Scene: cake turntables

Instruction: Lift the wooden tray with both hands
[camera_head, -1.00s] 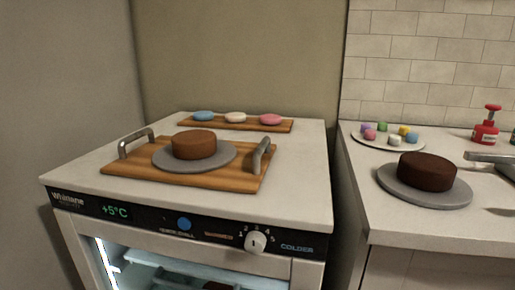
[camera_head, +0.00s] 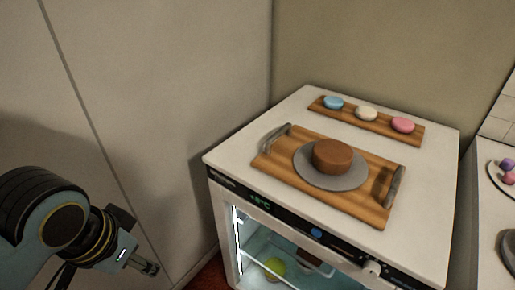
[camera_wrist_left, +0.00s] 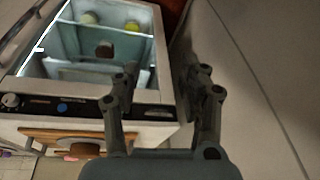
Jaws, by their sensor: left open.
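The wooden tray (camera_head: 357,203) lies flat on the white top of a small glass-door cooler. It has a metal handle at each end, the left handle (camera_head: 273,137) and the right handle (camera_head: 394,187). A grey round plate (camera_head: 304,167) with a brown cake (camera_head: 333,155) on it sits on the tray. My left gripper (camera_head: 150,268) is low at the left of the head view, well apart from the tray. In the left wrist view its open, empty fingers (camera_wrist_left: 164,92) point toward the cooler front, with part of the tray (camera_wrist_left: 60,136) beyond. My right gripper is not in view.
The cooler (camera_head: 428,250) has a front control panel and a lit inside. A smaller wooden board (camera_head: 350,115) with blue, white and pink round sweets lies behind the tray. A wall stands left of the cooler. A counter (camera_head: 487,215) with a plate (camera_head: 496,182) is at the right edge.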

